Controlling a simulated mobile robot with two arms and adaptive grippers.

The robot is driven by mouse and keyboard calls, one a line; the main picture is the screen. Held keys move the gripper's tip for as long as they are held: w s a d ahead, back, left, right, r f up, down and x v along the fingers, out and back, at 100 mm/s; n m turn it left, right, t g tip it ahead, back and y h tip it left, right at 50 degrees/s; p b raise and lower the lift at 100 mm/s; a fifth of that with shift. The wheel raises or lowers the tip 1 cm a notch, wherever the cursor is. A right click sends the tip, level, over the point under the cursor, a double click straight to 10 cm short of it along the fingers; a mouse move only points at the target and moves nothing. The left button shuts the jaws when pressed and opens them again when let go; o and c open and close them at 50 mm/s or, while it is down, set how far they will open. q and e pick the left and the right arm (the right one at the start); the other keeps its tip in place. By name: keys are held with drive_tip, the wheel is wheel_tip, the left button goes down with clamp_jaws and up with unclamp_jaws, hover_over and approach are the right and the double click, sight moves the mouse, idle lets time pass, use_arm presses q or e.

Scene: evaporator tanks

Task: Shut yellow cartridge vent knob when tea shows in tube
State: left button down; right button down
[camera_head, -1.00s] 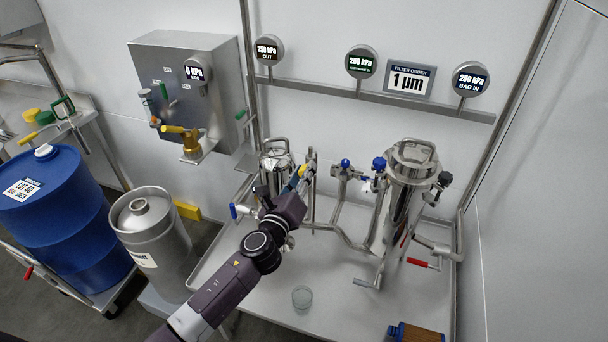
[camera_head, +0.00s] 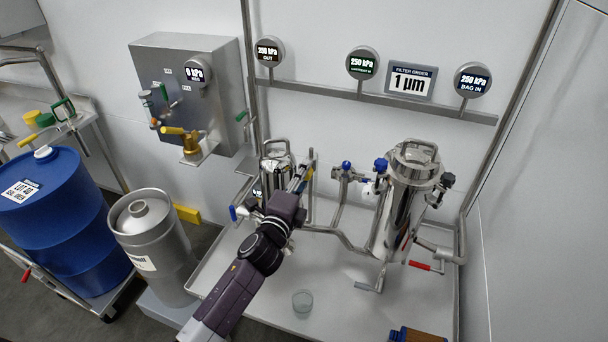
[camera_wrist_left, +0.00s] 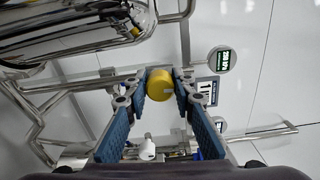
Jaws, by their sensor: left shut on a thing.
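The yellow vent knob (camera_wrist_left: 159,84) sits between the fingertips of my left gripper (camera_wrist_left: 157,88) in the left wrist view. The blue-padded fingers are closed on its sides. In the head view my left gripper (camera_head: 302,178) is at the right side of the small steel cartridge housing (camera_head: 275,160), and the knob (camera_head: 309,173) shows only as a small yellow patch by the fingertips. A thin upright pipe stands just beside it. I cannot make out tea in any tube. My right gripper is not in view.
A larger steel housing (camera_head: 398,205) with blue, black and red handles stands to the right on the tray table. A glass beaker (camera_head: 302,301) stands at the front. Gauges (camera_head: 362,62) hang above; OUT and BAG IN read 250 kPa. A steel keg (camera_head: 150,245) stands left.

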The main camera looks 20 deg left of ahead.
use_arm(q)
drive_tip(key=shift+n, duration=0.6)
drive_tip(key=shift+f, duration=0.1)
drive_tip(key=c, duration=1.6)
unclamp_jaws()
drive_tip(key=s, duration=1.2)
drive_tip(key=shift+a, duration=0.2)
